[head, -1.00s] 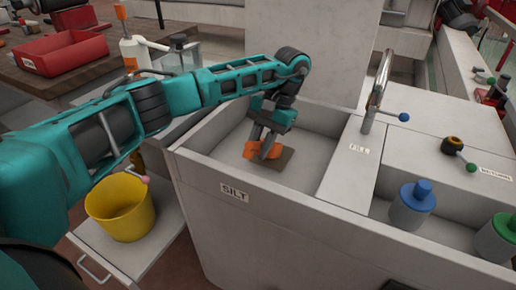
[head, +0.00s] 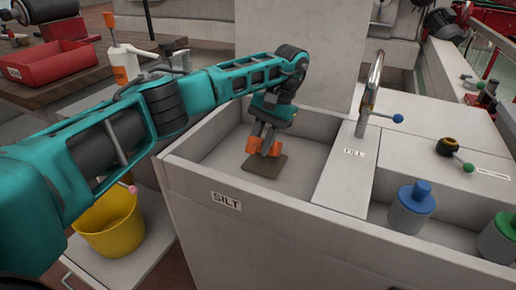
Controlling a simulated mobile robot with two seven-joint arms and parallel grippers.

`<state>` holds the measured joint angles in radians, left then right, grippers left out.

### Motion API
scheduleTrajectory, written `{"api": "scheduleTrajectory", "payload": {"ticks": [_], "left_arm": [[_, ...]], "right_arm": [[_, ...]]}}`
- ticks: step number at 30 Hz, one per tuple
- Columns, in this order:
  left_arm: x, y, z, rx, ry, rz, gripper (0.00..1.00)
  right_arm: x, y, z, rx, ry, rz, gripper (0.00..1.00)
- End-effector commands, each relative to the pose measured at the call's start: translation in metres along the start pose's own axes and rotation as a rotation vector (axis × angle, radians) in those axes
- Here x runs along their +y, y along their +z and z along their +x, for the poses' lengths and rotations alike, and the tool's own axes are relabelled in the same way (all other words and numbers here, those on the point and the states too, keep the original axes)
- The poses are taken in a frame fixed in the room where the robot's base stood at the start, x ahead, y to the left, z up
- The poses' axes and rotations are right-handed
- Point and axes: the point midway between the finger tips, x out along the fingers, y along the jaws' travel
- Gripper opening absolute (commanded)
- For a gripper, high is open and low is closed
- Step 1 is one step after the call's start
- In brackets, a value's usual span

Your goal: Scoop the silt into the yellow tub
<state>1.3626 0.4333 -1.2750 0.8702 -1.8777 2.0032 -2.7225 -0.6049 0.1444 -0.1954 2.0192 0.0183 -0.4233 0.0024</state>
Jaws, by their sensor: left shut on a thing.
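The basin labelled SILT (head: 330,232) is a pale grey trough in the middle of the head view. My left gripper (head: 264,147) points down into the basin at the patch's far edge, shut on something. Orange parts show at its fingertips; I cannot tell whether they belong to the held thing. Contact with the patch is unclear. The yellow tub (head: 113,232) stands at lower left, partly behind my left arm; its visible interior looks empty. My right gripper is not in view.
A tap (head: 371,90) with a blue-knobbed lever stands right of the basin. Blue-topped (head: 413,198) and green-topped (head: 499,236) canisters stand farther right. The basin's raised walls surround the patch.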

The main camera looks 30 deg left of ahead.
Motion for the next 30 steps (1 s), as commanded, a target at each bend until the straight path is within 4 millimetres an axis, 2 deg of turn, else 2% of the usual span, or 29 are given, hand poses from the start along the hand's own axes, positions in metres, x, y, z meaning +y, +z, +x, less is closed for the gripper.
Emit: {"api": "scheduleTrajectory", "payload": {"ticks": [13, 22, 30], "left_arm": [[-0.002, 0.0, -0.004, 0.029, -0.002, -0.005, 0.0], [-0.003, 0.004, -0.012, 0.219, -0.003, -0.042, 0.0], [-0.004, 0.006, -0.017, 0.431, -0.007, -0.085, 0.0]], "right_arm": [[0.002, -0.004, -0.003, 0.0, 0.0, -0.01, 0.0], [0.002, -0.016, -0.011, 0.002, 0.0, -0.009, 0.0], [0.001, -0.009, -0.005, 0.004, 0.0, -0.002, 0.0]]}}
